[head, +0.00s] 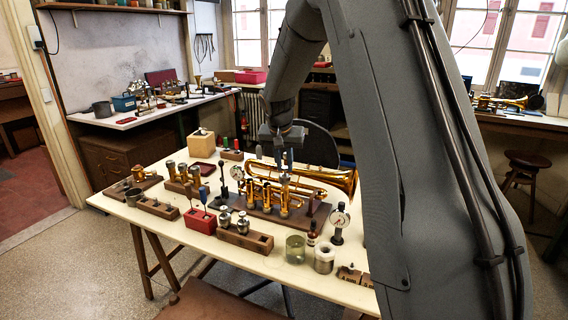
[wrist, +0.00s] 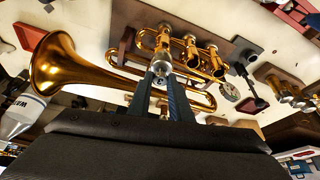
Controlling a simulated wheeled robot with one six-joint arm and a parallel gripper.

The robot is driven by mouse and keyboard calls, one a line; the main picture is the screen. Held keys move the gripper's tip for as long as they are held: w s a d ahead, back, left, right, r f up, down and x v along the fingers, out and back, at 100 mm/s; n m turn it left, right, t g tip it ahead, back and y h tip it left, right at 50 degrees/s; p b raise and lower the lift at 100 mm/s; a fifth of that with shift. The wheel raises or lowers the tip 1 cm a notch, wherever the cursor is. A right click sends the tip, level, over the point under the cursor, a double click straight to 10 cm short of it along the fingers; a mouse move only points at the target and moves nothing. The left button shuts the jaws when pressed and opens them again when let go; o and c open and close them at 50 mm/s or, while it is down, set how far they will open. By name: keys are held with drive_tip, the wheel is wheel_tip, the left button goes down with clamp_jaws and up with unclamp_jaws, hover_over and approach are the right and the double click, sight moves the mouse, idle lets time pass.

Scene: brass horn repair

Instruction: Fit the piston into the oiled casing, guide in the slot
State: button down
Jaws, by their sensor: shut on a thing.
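The brass horn (head: 330,178) lies on a dark wooden stand (head: 262,213) on the bench. Its upright valve casings (head: 268,192) stand in a row and also show in the wrist view (wrist: 190,52). My gripper (head: 283,160) points down over the horn, its two dark fingers shut on a silver-topped piston (wrist: 162,68). In the head view the piston (head: 285,179) is over the right-hand casing (head: 284,200). In the wrist view it overlaps the left-hand casing. I cannot tell whether its lower end is inside. The guide and slot are too small to make out.
A wooden block (head: 245,240) with two silver parts and a red box (head: 201,222) stand in front. The horn's bell (wrist: 52,65) is close beside my gripper.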

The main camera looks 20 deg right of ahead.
drive_tip(key=shift+f+b, duration=0.75)
drive_tip(key=shift+f, duration=0.5)
drive_tip(key=c, duration=1.5)
unclamp_jaws()
drive_tip(key=shift+c, duration=0.2)
drive_tip(key=b+v, duration=0.1)
drive_tip(key=v, duration=0.6)
drive_tip(key=shift+r, duration=0.4)
drive_tip(key=shift+s+a, duration=0.15)
